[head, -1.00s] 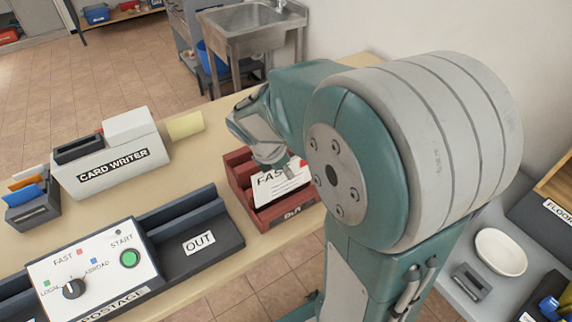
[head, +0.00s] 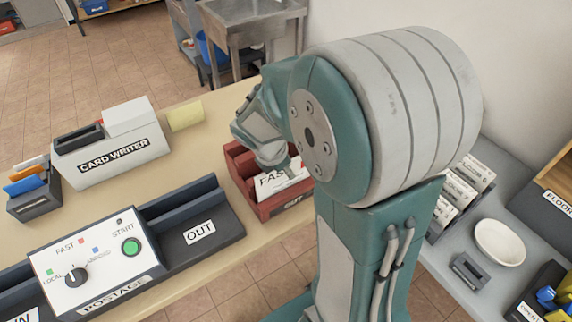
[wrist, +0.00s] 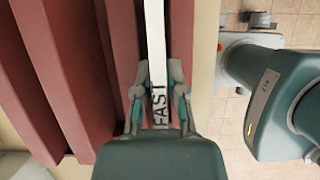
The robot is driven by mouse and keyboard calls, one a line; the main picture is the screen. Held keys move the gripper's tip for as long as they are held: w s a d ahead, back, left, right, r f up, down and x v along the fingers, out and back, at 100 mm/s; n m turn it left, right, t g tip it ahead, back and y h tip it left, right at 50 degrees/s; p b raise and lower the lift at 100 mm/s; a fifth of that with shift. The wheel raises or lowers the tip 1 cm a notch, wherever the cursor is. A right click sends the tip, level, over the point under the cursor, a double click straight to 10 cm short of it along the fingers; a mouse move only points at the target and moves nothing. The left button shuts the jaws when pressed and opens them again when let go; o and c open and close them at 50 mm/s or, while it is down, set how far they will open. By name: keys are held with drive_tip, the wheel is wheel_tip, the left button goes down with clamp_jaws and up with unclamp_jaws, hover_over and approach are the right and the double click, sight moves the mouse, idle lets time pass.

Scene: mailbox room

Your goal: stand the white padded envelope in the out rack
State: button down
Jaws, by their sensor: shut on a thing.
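The white padded envelope (head: 279,181), marked FAST, is upright in the red out rack (head: 262,206). Its lower part is hidden behind the rack's front wall. My gripper (head: 284,164) is above the rack, largely hidden by my arm in the head view. In the wrist view, my gripper (wrist: 159,98) is shut on the envelope (wrist: 155,45), which shows edge-on as a thin white strip. The red rack (wrist: 72,60) has parallel dividers to its left and a red wall close on its right. Whether the envelope touches the slot floor cannot be seen.
The postage machine (head: 95,265) has a dark tray labelled OUT (head: 215,235), left of the rack. The card writer (head: 112,150) and a yellow pad (head: 186,115) are farther back. A grey side table holds a white bowl (head: 499,242).

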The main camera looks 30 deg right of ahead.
drive_tip(key=shift+w+f, duration=0.1)
drive_tip(key=shift+f, duration=0.5)
drive_tip(key=c, duration=0.6)
unclamp_jaws()
drive_tip(key=shift+w, duration=0.1)
drive_tip(key=shift+r, duration=0.1)
drive_tip(key=shift+r, duration=3.35)
